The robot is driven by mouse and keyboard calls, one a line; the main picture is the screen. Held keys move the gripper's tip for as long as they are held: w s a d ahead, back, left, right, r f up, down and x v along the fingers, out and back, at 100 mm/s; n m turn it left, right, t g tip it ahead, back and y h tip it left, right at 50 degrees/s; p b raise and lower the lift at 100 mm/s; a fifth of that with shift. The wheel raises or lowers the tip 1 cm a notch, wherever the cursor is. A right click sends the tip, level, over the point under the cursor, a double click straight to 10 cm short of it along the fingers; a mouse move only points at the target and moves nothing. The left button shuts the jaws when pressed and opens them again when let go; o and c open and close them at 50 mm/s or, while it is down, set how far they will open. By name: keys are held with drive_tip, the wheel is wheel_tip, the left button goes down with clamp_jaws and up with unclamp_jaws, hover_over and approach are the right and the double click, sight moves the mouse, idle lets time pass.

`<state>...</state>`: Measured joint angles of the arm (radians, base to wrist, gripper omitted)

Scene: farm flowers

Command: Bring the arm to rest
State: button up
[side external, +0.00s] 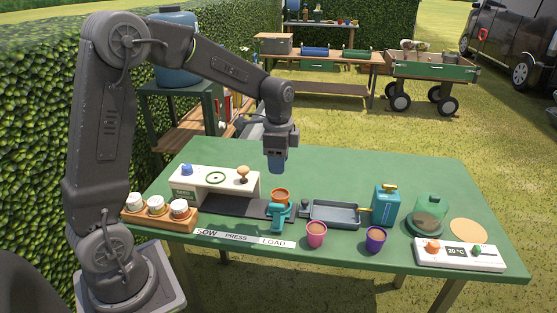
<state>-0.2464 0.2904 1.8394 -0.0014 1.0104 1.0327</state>
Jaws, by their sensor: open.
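My gripper (277,166) hangs from my arm above the green table (365,175), pointing down. It is open, and I see nothing held in it. It is above an orange pot (281,196) in a teal holder (277,217) at the end of a dark track. The gripper and the pot look apart. My arm is bent over the table from the left.
A white station (210,183) stands behind the track. A wooden rack (160,217) holds white-topped jars. A grey tray (335,214), pink pot (316,234), purple pot (376,239), teal can (385,202), glass dome (429,213) and heater panel (460,255) stand right. The table's back is clear.

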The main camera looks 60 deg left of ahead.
drive_tip(key=s+d+r+n+t, duration=0.2)
drive_tip(key=s+d+r+n, duration=0.2)
drive_tip(key=s, duration=0.6)
drive_tip(key=s+d+r+n+t, duration=0.3)
drive_tip(key=s+d+r+n, duration=0.2)
drive_tip(key=s, duration=0.5)
drive_tip(key=shift+d+t, duration=0.3)
drive_tip(key=shift+d, duration=0.25)
